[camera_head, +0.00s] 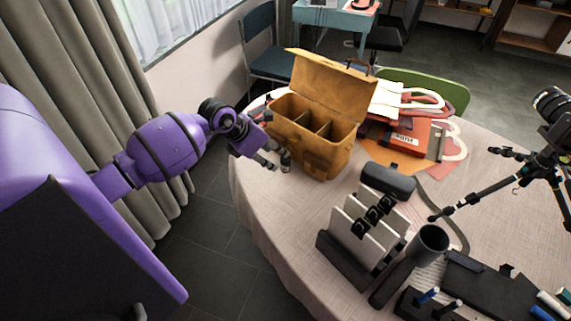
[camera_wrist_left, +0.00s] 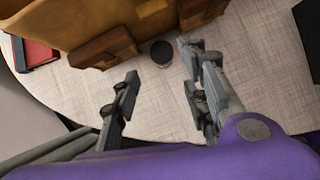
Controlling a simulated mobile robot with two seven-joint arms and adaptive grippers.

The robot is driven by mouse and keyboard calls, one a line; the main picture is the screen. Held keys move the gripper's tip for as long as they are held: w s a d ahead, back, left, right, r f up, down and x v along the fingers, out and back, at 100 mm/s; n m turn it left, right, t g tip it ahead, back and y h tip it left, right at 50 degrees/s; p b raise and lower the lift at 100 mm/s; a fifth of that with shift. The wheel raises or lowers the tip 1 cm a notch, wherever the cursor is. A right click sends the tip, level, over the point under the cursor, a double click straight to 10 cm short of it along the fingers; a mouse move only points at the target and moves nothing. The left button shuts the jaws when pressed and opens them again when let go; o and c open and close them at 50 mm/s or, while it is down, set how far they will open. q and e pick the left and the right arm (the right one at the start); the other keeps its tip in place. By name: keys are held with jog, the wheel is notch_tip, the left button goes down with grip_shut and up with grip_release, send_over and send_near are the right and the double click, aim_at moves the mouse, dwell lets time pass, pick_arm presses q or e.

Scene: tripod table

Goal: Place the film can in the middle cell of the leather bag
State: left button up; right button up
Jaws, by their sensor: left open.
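The leather bag (camera_head: 290,138) is tan, stands on the table and has its lid raised. Dividers split its open top into cells, and the middle cell (camera_head: 308,121) looks empty. The film can (camera_wrist_left: 161,52) is a small grey cylinder with a dark round top. It stands upright on the tablecloth beside the bag's pocketed side. In the head view the film can (camera_head: 285,161) is small and partly hidden by my left gripper (camera_head: 276,160). In the wrist view my left gripper (camera_wrist_left: 160,62) is open and empty, with the can just beyond its fingertips.
A black holder with upright white plates (camera_head: 357,232), a dark cup (camera_head: 428,243) and a camera tripod (camera_head: 510,182) stand to the right. The table's left edge is close to my gripper.

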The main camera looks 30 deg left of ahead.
aim_at(281, 159)
pick_arm(q)
jog(key=x, duration=0.7)
jog(key=shift+w+f, duration=0.15)
jog(key=shift+f, duration=0.2)
jog(key=c, duration=1)
jog(key=shift+r, duration=0.15)
